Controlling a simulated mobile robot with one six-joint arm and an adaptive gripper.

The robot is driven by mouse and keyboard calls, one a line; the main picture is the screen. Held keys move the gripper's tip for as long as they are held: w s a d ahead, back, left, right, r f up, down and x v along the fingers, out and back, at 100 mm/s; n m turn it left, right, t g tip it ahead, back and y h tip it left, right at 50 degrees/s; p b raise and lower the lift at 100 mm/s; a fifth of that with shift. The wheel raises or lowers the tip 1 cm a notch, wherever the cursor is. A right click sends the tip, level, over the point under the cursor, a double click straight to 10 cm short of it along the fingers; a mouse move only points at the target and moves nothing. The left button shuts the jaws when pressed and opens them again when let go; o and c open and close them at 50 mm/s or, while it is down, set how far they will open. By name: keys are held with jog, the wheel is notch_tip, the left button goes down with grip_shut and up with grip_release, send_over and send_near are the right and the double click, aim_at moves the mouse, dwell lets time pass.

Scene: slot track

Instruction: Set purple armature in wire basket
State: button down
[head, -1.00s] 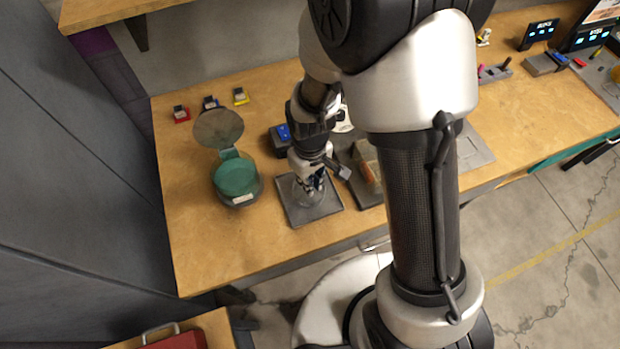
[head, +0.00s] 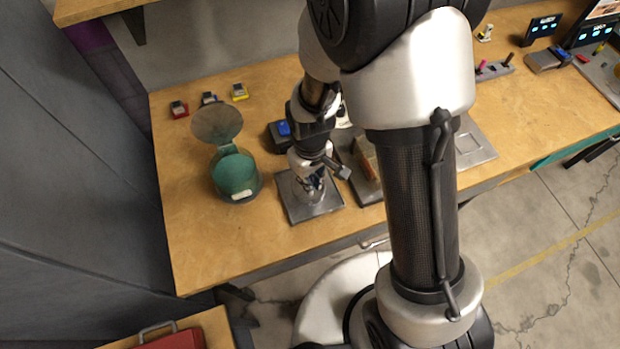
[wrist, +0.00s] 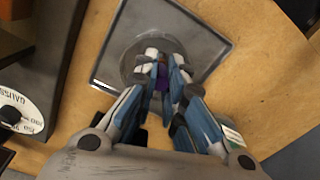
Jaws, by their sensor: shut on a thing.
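My gripper (wrist: 162,75) is shut on the purple armature (wrist: 161,80), a small purple piece mostly hidden between the fingertips in the wrist view. The fingers point down over a round grey patch (wrist: 135,62) on a square grey tray (wrist: 195,28). In the head view, my gripper (head: 314,194) is low over the same tray (head: 297,216). I cannot make out a wire basket clearly; whether the round shape is its outline I cannot tell. Whether the armature touches anything below is hidden.
A teal round container (head: 236,176) with a raised round lid (head: 217,122) stands left of the tray. A dark device with a blue top (head: 284,129) is behind it. A grey tray with a brown block (head: 366,160) is at right. The front left wood is clear.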

jog(key=c, duration=1.6)
grip_release()
notch_tip(320, 180, up, 12)
jog(key=shift+r, duration=0.1)
jog(key=s+d+r+m+t, duration=0.1)
jog(key=s+d+r+m, duration=0.1)
jog(key=s+d+r, duration=0.1)
jog(key=s+d+r+m+t, duration=0.2)
jog(key=s+d+r, duration=0.2)
jog(key=s+r, duration=0.2)
jog(key=s+d+r+m+t, duration=0.1)
jog(key=s+d+r+m, duration=0.1)
jog(key=s+d+r, duration=0.2)
jog(key=shift+s+r+m+t, duration=0.15)
jog(key=shift+r+m, duration=0.05)
jog(key=shift+r, duration=0.6)
jog(key=shift+s+r+m+t, duration=0.15)
jog(key=shift+r+m, duration=0.05)
jog(key=shift+r, duration=0.55)
